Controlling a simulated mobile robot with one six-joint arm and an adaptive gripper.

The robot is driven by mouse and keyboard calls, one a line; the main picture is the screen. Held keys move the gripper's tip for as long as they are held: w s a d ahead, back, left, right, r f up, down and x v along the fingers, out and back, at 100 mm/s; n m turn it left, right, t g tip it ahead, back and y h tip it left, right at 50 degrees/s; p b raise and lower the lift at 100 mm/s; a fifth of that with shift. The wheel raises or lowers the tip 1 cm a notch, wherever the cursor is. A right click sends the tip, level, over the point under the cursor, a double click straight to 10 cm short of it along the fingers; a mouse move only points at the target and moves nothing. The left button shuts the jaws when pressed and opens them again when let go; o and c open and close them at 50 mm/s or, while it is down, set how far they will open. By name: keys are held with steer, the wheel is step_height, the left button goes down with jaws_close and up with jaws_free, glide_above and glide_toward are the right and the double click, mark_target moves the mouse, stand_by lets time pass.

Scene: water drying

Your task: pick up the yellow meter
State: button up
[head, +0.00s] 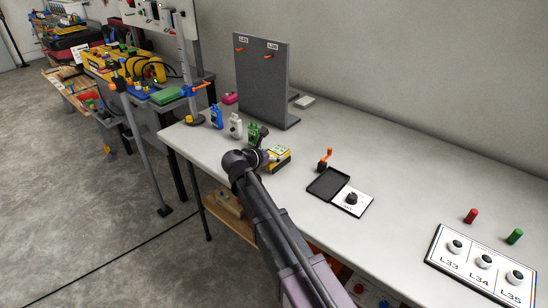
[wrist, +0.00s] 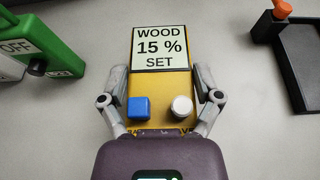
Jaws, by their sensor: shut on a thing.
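The yellow meter (wrist: 162,88) lies between the two fingers of my gripper (wrist: 162,95) in the wrist view. It has a label reading "WOOD 15 % SET", a blue square button and a white round knob. Both fingers touch its sides, so my gripper is shut on it. In the head view the yellow meter (head: 279,159) shows at the end of my arm, at or just above the white table (head: 330,130); I cannot tell if it touches the table. My gripper is mostly hidden by the arm there.
A green device (wrist: 50,45) stands close on the left. A black tray (wrist: 298,60) with an orange-topped post is on the right. Blue (head: 216,118) and white (head: 236,126) bottle-like devices stand behind. A grey upright panel (head: 262,80) rises at the back. A labelled board (head: 480,266) lies at the right.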

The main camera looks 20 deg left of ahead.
mark_target(273, 154)
steer(key=shift+r, duration=0.15)
step_height(273, 154, up, 3)
steer(key=p, duration=0.3)
steer(key=s+d+r+p, duration=0.1)
steer(key=s+d+p, duration=0.1)
steer(key=s, duration=1.3)
steer(key=shift+s+d+r, duration=0.15)
steer(key=shift+s+r, duration=0.2)
steer(key=shift+s, duration=0.05)
